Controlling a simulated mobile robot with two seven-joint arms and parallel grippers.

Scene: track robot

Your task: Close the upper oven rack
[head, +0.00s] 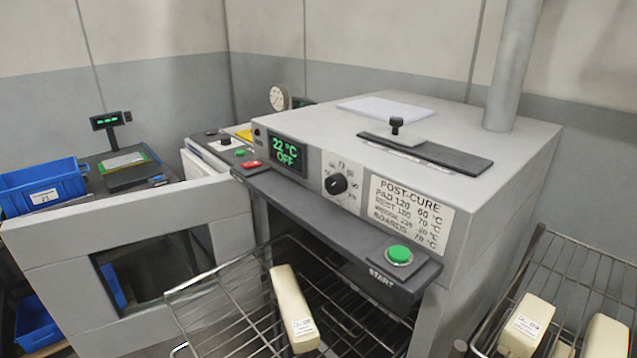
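The oven (500,200) is a grey box with its door (60,260) swung open to the left. Its display reads 22 °C OFF. A wire rack (235,310) sticks out of the oven opening toward me, just below the front panel. A cream block (292,308) with a white label lies on it. More wire rack bars show inside the opening, but I cannot tell clearly whether they belong to a second rack. Neither of my grippers is in view.
A green START button (399,255) sits on a dark ledge at the oven front. A second wire rack (580,278) with cream blocks (527,327) stands at the right. A blue bin (42,186) and a scale (130,170) are at the left. A pipe (513,65) rises from the oven top.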

